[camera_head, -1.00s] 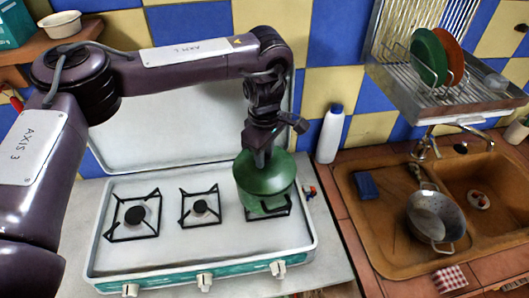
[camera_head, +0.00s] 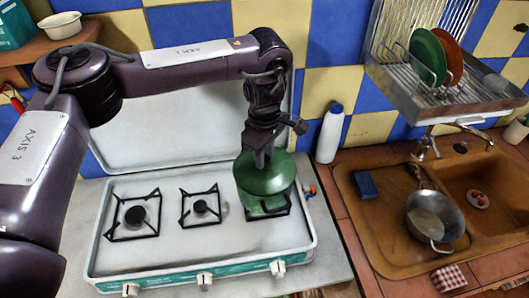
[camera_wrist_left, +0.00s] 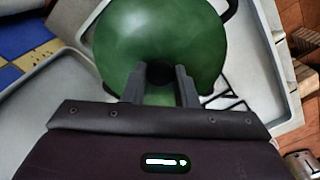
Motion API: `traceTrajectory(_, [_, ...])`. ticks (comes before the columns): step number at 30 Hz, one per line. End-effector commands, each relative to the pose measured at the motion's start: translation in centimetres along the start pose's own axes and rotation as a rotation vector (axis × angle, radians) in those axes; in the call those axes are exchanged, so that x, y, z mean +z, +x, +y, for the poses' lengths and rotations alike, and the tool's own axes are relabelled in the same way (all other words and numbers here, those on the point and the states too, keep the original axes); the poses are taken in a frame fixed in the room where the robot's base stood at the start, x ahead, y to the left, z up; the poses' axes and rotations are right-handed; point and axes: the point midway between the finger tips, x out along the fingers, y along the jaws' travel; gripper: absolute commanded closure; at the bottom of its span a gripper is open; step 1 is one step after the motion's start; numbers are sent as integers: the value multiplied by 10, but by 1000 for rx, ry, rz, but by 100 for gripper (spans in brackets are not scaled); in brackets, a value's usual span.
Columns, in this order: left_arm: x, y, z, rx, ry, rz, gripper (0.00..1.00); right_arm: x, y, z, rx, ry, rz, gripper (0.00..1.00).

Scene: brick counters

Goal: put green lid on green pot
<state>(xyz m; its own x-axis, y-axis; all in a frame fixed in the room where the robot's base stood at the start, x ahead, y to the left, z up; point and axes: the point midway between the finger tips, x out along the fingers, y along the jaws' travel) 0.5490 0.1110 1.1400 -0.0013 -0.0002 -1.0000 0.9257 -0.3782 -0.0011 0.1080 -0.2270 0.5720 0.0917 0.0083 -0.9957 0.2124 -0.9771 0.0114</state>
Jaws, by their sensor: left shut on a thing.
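The green lid (camera_head: 268,173) is over the green pot (camera_head: 265,205), which stands on the right burner of the white stove. The lid looks level and lined up with the pot. Whether it touches the rim all round is hard to tell. My left gripper (camera_head: 261,160) points down from above and is shut on the lid's knob. In the left wrist view the lid (camera_wrist_left: 160,35) fills the upper middle, with the left gripper's fingers (camera_wrist_left: 160,74) at its dark knob. The lid hides most of the pot there. My right gripper is not in view.
The stove (camera_head: 170,250) has two bare burners to the left of the pot. A white bottle (camera_head: 330,135) stands behind right. At the right are a sink with a metal pan (camera_head: 434,218) and a dish rack (camera_head: 450,95) with plates above.

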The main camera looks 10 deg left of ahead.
Motion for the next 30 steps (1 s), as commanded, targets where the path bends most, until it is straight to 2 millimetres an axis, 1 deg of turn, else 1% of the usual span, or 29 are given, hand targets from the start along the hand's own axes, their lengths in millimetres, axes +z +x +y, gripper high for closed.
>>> traceTrajectory(30, [0, 4, 0, 1, 0, 0, 100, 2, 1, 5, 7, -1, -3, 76])
